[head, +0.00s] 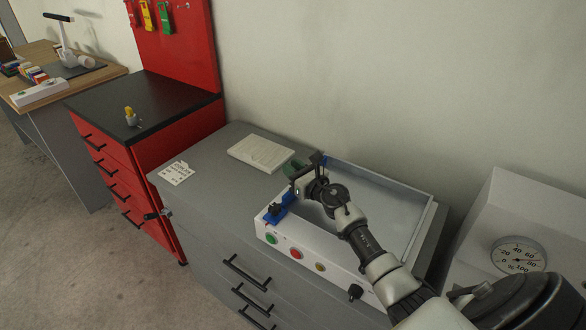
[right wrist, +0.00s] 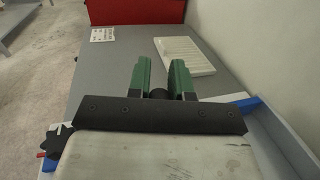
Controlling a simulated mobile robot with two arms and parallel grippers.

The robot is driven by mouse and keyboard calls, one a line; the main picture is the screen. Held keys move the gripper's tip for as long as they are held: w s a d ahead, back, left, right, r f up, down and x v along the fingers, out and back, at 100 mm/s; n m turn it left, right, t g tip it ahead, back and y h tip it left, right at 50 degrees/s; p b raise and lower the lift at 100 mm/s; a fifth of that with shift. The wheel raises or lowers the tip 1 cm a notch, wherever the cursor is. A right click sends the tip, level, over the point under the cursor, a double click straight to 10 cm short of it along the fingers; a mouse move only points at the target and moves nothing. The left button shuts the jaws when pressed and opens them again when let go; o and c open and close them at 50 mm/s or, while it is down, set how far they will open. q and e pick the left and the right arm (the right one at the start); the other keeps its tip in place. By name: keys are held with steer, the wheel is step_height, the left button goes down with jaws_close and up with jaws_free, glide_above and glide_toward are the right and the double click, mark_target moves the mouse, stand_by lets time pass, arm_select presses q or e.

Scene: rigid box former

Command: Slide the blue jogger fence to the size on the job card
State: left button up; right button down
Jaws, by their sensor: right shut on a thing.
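The blue jogger fence (head: 273,217) crosses the left end of the white box former (head: 262,233). My right gripper (head: 291,170) is over it and hides its middle; another blue part shows at the far wall. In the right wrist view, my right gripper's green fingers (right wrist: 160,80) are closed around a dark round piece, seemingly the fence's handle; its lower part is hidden. A black star knob (right wrist: 55,139) is at the fence's near end. The white job card (head: 176,172) lies left of the former; its print is too small to read. My left gripper is out of view.
A pale ribbed tray (head: 261,153) lies on the grey cabinet (head: 215,160) behind the fence. Green, red and yellow buttons (head: 296,253) line the former's front. A white box with a dial (head: 519,256) stands at right. The former's inside looks empty.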

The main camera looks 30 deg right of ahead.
steer(key=shift+s+d, duration=0.25)
steer(key=shift+s, duration=0.4)
steer(key=shift+s+d, duration=0.25)
steer(key=shift+s, duration=0.35)
steer(key=shift+s+d, duration=0.1)
steer(key=shift+s, duration=0.1)
steer(key=c, duration=1)
jaws_free()
steer(key=shift+w, duration=0.1)
steer(key=s, duration=0.6)
steer(key=s+d+b, duration=0.1)
steer(key=s, duration=0.2)
steer(key=shift+s+d+f, duration=0.1)
steer(key=shift+s, duration=0.1)
steer(key=shift+s+d, duration=0.1)
steer(key=shift+s, duration=0.65)
